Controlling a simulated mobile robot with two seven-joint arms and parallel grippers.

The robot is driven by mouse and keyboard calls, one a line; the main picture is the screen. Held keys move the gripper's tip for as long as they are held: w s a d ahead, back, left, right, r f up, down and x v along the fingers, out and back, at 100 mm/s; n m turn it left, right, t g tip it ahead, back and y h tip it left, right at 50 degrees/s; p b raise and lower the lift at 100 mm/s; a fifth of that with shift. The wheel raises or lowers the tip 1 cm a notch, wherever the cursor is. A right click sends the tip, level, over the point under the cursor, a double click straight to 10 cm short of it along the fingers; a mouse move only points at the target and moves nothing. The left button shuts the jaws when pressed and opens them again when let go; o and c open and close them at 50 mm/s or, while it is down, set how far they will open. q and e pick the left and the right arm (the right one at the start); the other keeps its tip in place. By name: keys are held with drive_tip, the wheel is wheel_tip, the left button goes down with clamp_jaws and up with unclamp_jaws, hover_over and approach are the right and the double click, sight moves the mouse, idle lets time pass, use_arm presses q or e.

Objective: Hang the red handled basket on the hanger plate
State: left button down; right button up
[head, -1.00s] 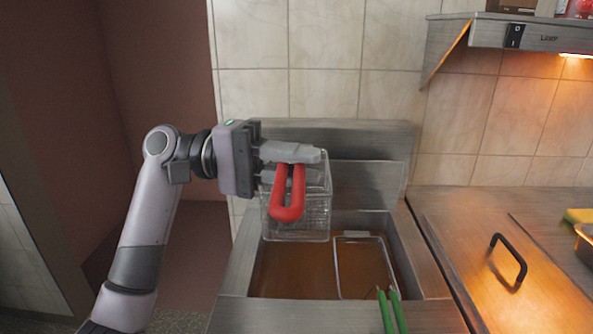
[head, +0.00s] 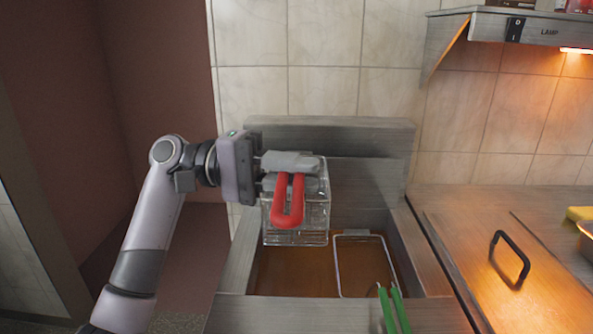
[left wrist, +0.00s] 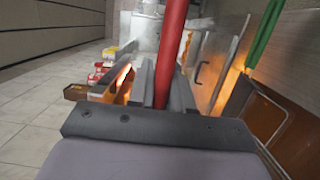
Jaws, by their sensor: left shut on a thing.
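The red handled basket is a wire basket (head: 312,222) with a looped red handle (head: 288,212) that faces the camera. My left gripper (head: 292,164) is shut on the red handle; the handle also shows between the fingers in the left wrist view (left wrist: 172,45). The basket hangs from the gripper above the left part of the oil well (head: 290,275). The hanger plate (head: 335,132) appears to be the metal back panel of the fryer, behind the basket. The basket's rear side and any contact with the panel are hidden. My right gripper is not in view.
A second basket (head: 363,266) with green handles (head: 393,310) sits in the right part of the oil well. A metal counter with a black handle (head: 510,258) is on the right. A lamp hood (head: 490,26) juts out at upper right.

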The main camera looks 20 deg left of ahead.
use_arm(q)
drive_tip(key=shift+f+b, duration=0.4)
drive_tip(key=shift+f, duration=0.2)
drive_tip(key=c, duration=1)
unclamp_jaws()
drive_tip(key=shift+o, duration=0.2)
